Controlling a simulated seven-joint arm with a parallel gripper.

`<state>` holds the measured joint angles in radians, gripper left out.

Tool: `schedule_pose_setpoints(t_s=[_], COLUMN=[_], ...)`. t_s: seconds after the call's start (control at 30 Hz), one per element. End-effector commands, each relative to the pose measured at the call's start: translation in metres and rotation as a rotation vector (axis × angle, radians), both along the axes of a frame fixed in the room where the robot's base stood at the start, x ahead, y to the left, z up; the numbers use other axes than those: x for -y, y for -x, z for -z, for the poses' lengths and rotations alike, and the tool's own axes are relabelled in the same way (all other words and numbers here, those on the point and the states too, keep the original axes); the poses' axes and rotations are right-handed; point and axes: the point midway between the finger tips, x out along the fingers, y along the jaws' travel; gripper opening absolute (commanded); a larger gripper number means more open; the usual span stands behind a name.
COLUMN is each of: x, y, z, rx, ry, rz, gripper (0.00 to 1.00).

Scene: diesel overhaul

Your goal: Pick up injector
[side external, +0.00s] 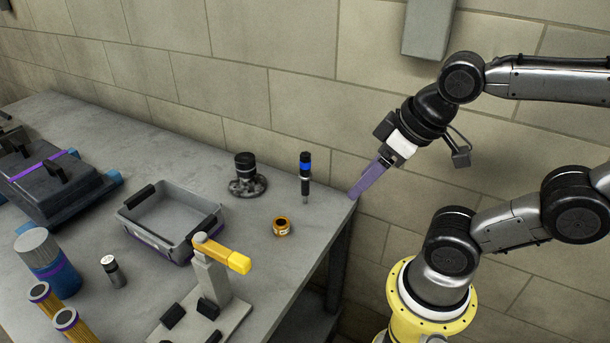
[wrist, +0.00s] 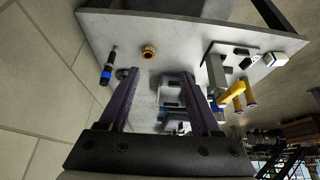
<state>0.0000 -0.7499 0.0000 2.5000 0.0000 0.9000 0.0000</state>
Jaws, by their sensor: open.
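The injector is most likely the slim black part with a blue band and a thin grey tip (side external: 305,176). It stands upright, tip down, near the back right corner of the bench, and also shows in the wrist view (wrist: 107,70), left of my fingers. My gripper (side external: 353,195) is beside the bench's right edge, to the right of the injector and apart from it. In the wrist view my gripper (wrist: 160,74) has its two purple fingers wide apart with nothing held between them.
A brass ring (side external: 282,226) and a black-topped part (side external: 246,175) are near the injector. A grey tray (side external: 133,222) and a stand with a yellow arm (side external: 212,282) are farther left and forward. The wall (side external: 300,50) rises behind the bench (side external: 300,253).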

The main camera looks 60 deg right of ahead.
Motion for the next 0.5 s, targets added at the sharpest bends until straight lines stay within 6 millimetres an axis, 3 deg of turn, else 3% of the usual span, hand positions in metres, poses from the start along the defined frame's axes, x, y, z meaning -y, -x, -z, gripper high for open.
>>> schedule_pose_setpoints(t_s=[0.27, 0.37, 0.5], x=[0.000, 0.000, 0.002], y=[0.000, 0.001, -0.005], z=[0.000, 0.000, -0.012], rx=[0.000, -0.003, 0.011], ry=[0.010, 0.053, 0.191], rz=[-0.019, -0.100, -0.331], gripper=[0.65, 0.65, 0.65])
